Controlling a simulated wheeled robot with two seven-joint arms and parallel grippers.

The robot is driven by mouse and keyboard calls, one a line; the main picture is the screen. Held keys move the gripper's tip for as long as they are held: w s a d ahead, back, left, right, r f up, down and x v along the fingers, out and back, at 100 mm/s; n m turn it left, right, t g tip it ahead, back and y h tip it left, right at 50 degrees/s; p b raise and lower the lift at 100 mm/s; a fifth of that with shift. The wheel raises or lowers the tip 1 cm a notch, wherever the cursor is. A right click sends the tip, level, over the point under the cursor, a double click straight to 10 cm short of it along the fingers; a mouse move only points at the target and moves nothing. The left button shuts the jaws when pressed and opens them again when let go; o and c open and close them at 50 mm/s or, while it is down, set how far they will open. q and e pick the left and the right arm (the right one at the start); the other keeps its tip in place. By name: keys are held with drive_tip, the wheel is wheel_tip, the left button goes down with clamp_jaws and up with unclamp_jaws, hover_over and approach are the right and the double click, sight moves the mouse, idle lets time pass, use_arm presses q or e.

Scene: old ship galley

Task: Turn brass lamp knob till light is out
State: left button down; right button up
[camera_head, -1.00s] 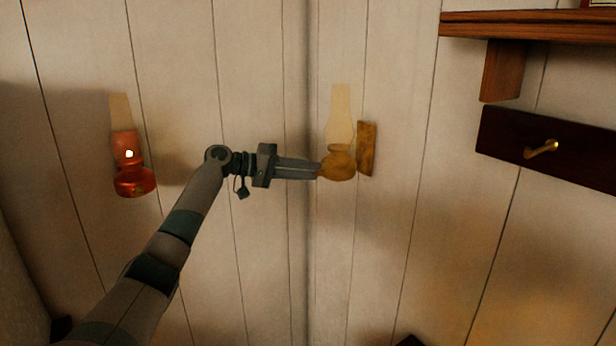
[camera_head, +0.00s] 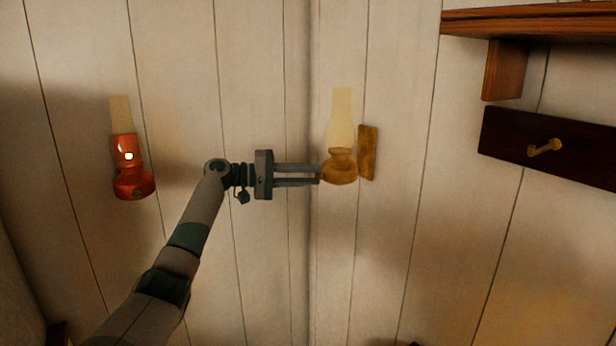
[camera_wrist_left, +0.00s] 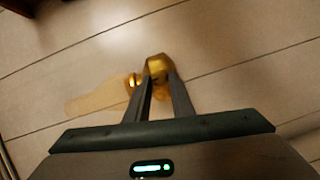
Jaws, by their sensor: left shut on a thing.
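The brass lamp (camera_head: 340,172) with a pale glass chimney (camera_head: 341,118) is on the wall near the corner, in front of a wooden back plate (camera_head: 368,152). I see no clear flame in its chimney. My left gripper (camera_head: 319,175) reaches in from the left, its tips at the left side of the lamp's brass base. In the left wrist view the gripper's fingertips (camera_wrist_left: 160,77) close in on the golden brass (camera_wrist_left: 158,64), with the chimney (camera_wrist_left: 98,101) lying off to the left. The knob is small and mostly hidden between the tips. My right gripper is not in view.
A red lamp (camera_head: 130,180) with a bright spot hangs on the wall at the left. A wooden shelf (camera_head: 540,27) and a dark board with a brass hook (camera_head: 545,147) are at the right. The wall below the lamp is clear.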

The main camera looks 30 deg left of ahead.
use_arm(q)
drive_tip(key=c, duration=1.5)
unclamp_jaws()
drive_tip(key=shift+d+f, duration=0.1)
drive_tip(key=shift+c, duration=0.2)
drive_tip(key=shift+s+a+b, duration=0.4)
drive_tip(key=shift+s+a, duration=0.05)
drive_tip(key=shift+a, duration=0.1)
drive_tip(key=b+v, duration=0.4)
drive_tip(key=v, duration=0.6)
drive_tip(key=shift+s, duration=0.2)
drive_tip(key=shift+a, duration=0.1)
